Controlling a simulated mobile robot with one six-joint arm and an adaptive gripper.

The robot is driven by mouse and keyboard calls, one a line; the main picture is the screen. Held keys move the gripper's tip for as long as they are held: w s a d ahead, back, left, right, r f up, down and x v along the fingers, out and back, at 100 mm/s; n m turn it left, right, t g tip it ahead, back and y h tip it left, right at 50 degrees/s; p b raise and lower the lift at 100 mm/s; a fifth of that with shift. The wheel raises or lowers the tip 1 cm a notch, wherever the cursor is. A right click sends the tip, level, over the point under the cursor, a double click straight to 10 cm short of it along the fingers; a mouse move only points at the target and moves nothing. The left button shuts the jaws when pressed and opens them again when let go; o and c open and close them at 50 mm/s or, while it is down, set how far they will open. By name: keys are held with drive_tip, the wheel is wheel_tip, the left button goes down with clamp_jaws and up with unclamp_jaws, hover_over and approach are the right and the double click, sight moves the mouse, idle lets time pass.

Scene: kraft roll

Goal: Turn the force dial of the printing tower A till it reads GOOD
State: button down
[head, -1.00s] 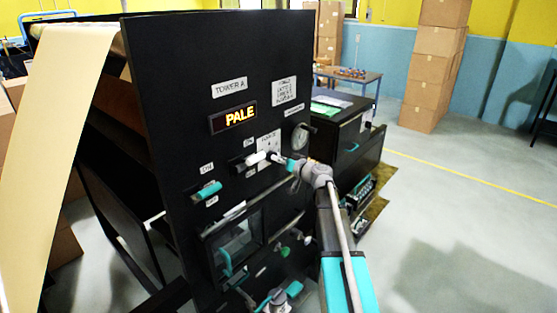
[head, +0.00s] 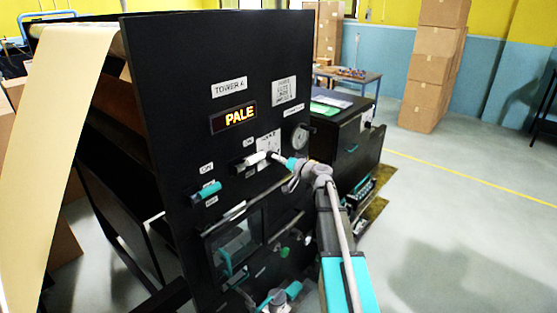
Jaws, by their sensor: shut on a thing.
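Printing tower A is a tall black panel (head: 165,110) labelled TOWER A. Its lit display (head: 233,117) reads PALE in orange. My gripper (head: 272,158) is against the panel below the display, in front of a white label plate with small markings. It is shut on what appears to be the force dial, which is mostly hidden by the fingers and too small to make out. My wrist reaches in from the right.
A teal-handled switch (head: 207,191) sits left of my gripper and a round gauge (head: 300,136) to its right. A small window (head: 235,245) and green controls are below. Cardboard boxes (head: 430,80) are stacked at the back; the floor on the right is clear.

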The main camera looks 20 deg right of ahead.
drive_tip(key=c, duration=0.7)
unclamp_jaws()
drive_tip(key=shift+o, duration=0.2)
drive_tip(key=shift+s, duration=0.1)
drive_tip(key=v, duration=1.1)
drive_tip(key=shift+s+d, duration=0.25)
drive_tip(key=shift+s, duration=0.1)
